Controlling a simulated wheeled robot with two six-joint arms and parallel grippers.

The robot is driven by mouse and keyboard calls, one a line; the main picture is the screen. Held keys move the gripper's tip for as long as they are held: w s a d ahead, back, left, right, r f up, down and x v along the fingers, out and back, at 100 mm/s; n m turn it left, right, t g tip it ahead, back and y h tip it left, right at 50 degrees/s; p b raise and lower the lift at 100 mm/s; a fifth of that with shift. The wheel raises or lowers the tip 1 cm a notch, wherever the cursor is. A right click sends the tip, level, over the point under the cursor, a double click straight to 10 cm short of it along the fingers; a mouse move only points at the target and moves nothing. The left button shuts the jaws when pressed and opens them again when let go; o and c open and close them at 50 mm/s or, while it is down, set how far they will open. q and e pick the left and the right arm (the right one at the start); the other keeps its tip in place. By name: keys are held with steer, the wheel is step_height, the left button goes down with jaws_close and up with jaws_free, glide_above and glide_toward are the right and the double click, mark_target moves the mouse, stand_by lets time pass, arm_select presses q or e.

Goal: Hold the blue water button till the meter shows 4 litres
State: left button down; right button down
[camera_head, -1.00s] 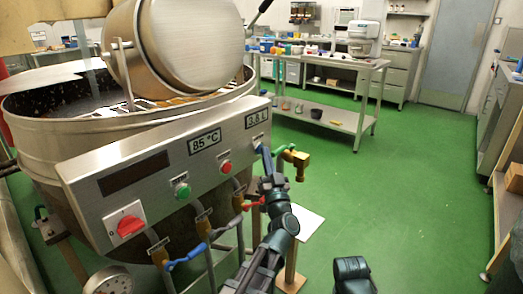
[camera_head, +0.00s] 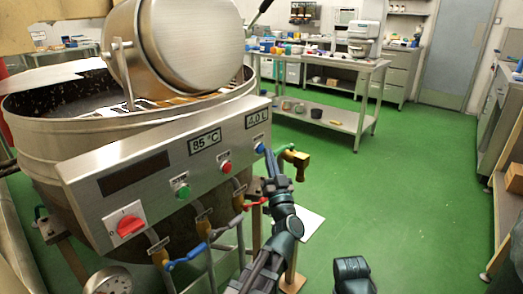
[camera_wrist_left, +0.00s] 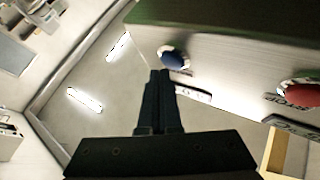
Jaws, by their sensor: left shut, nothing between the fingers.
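The blue water button (camera_head: 260,148) sits at the right end of the steel control panel (camera_head: 130,150), below the meter. The meter (camera_head: 257,117) reads 4.0 L. My left gripper (camera_head: 270,160) is shut and empty, its fingertips just below the blue button. In the left wrist view the shut left gripper (camera_wrist_left: 159,76) points up, and the blue button (camera_wrist_left: 174,57) shows whole just beyond its tips, with a small gap between them. My right gripper is not clearly in view; a dark part of mine shows at the bottom.
The panel also carries a red button (camera_head: 226,167), a green button (camera_head: 183,192), a red rotary switch (camera_head: 130,226) and a display reading 85 °C (camera_head: 205,141). A brass tap (camera_head: 297,158) juts out at the right. Green floor (camera_head: 420,200) is free to the right.

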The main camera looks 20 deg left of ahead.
arm_select(q)
steer(key=shift+s+d, duration=0.1)
steer(key=shift+d, duration=0.15)
steer(key=d, duration=0.1)
steer(key=s+d, duration=0.1)
steer(key=d, duration=0.2)
steer(key=shift+s+d, duration=0.35)
steer(key=shift+d, duration=0.05)
stand_by(0.5)
